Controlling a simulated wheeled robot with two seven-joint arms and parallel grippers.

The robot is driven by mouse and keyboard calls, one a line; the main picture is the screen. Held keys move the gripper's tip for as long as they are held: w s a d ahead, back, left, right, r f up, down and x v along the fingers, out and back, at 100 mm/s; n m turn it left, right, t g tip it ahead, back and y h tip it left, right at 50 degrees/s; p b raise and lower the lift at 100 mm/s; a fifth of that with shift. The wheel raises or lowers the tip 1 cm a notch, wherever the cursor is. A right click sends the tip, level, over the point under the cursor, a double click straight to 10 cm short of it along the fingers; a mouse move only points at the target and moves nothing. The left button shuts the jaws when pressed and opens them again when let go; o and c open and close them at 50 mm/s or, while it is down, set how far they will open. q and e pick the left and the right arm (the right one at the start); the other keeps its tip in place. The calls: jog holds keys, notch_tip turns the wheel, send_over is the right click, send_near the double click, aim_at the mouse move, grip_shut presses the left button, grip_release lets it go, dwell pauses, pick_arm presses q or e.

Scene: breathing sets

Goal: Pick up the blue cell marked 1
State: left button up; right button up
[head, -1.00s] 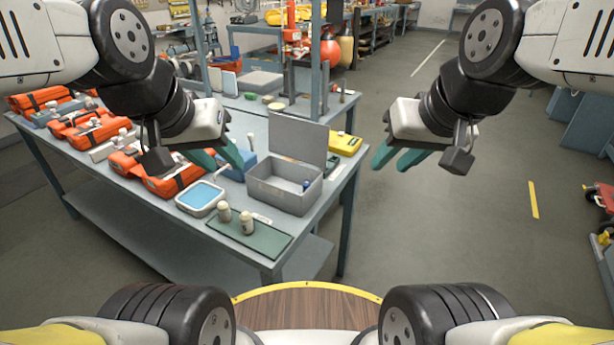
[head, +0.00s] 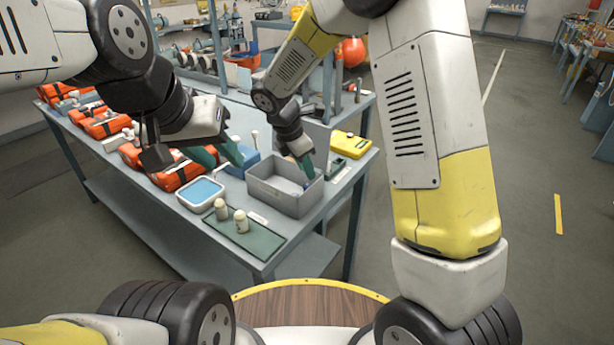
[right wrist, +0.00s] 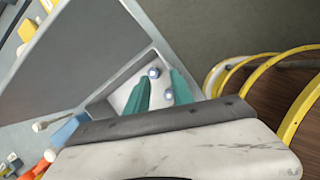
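In the right wrist view two small round blue-and-white ends, likely cells, show inside the grey metal box: one (right wrist: 153,72) is near the left fingertip and one (right wrist: 169,95) lies between the fingers. Their number marks are too small to read. The open-lidded box (head: 284,201) stands near the table's right end in the head view. My right gripper (head: 304,168) reaches down over the box; its two teal fingers are apart in the right wrist view (right wrist: 160,88), with nothing clearly gripped. My left gripper (head: 217,157) is open and empty above the table, left of the box.
Orange packs (head: 178,172) line the table's left side.

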aim_at(305, 185)
jog(key=a+f+n, duration=0.1)
jog(key=w+f+n, duration=0.1)
jog(key=f, duration=0.1)
jog(key=shift+a+f, duration=0.1)
jog(key=shift+a, duration=0.3)
jog(key=x, duration=0.7)
jog(key=shift+w+d+f, duration=0.15)
jog(key=shift+w+f, duration=0.05)
jog(key=shift+w, duration=0.05)
grip_shut()
